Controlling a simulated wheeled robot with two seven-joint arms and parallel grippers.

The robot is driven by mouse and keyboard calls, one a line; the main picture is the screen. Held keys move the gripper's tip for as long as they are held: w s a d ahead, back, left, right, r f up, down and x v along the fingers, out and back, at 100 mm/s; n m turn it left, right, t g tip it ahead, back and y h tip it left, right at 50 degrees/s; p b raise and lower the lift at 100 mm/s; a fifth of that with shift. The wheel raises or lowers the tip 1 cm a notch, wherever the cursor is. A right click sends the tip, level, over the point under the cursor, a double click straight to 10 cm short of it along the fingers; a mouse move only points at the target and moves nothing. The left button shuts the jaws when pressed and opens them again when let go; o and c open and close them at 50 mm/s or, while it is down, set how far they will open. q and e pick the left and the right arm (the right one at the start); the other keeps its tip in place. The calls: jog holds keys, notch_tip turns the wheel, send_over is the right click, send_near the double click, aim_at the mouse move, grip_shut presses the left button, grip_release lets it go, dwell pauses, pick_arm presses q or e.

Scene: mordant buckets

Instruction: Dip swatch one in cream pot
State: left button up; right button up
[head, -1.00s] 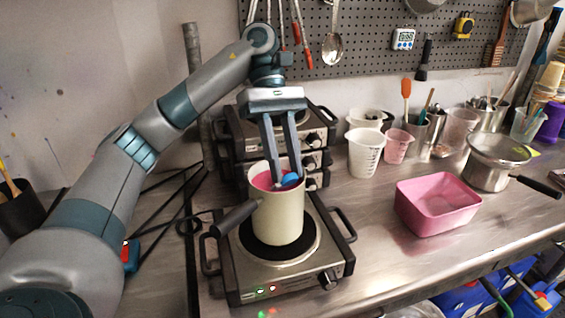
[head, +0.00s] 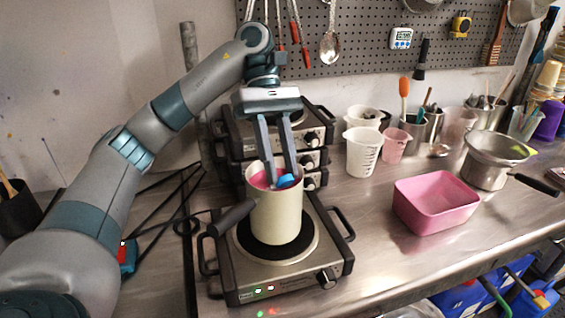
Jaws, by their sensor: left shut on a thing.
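The cream pot (head: 274,217) stands upright on the hot plate, with its dark handle toward the lower left. Bright pink shows inside its rim; I cannot tell whether it is liquid or cloth. My left gripper (head: 284,182) points down into the pot mouth, its fingertips at or just below rim level. It is shut on a small blue piece (head: 287,180) that shows between the fingertips. Whatever hangs below this piece is hidden by the pot wall, so I cannot make out the swatch itself. My right gripper is not in view.
The hot plate (head: 327,262) has green and red lights lit. More hot plates (head: 310,160) are stacked behind the pot. A pink tub (head: 436,204), white beaker (head: 363,152) and steel strainer pot (head: 487,170) stand to the right. The steel bench is clear between the hot plate and the tub.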

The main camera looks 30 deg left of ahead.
pick_arm(q)
jog(key=shift+s, duration=0.1)
jog(key=shift+w+p, duration=0.3)
jog(key=shift+w, duration=0.5)
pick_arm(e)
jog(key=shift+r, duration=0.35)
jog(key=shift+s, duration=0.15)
